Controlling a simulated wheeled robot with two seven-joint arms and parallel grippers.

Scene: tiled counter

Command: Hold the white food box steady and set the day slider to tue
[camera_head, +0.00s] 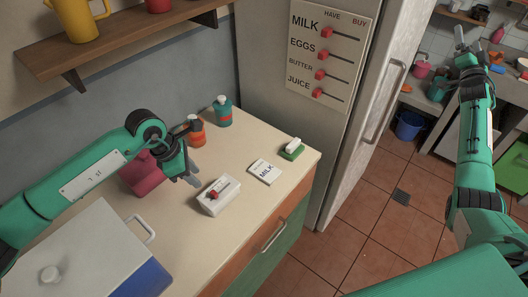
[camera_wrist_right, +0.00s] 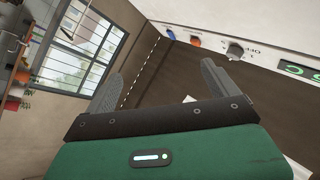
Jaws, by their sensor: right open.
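The white food box (camera_head: 209,207) sits on the counter, with a dark slider strip and a red slider knob (camera_head: 212,195) on its top. The knob is toward the near-left end of the strip; the day labels are too small to read. My left gripper (camera_head: 191,179) points down just behind and left of the box, apparently apart from it; whether its fingers are open is unclear. My right gripper (camera_head: 466,40) is raised at the far right, well away from the box. It is open and empty in the right wrist view (camera_wrist_right: 160,85).
Beside the box lie a MILK card (camera_head: 265,171) and a green-and-white block (camera_head: 292,149). A teal bottle (camera_head: 223,112), an orange bottle (camera_head: 196,132) and a dark red object (camera_head: 139,176) stand behind. A large white-lidded container (camera_head: 90,250) fills the near left. Counter in front is clear.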

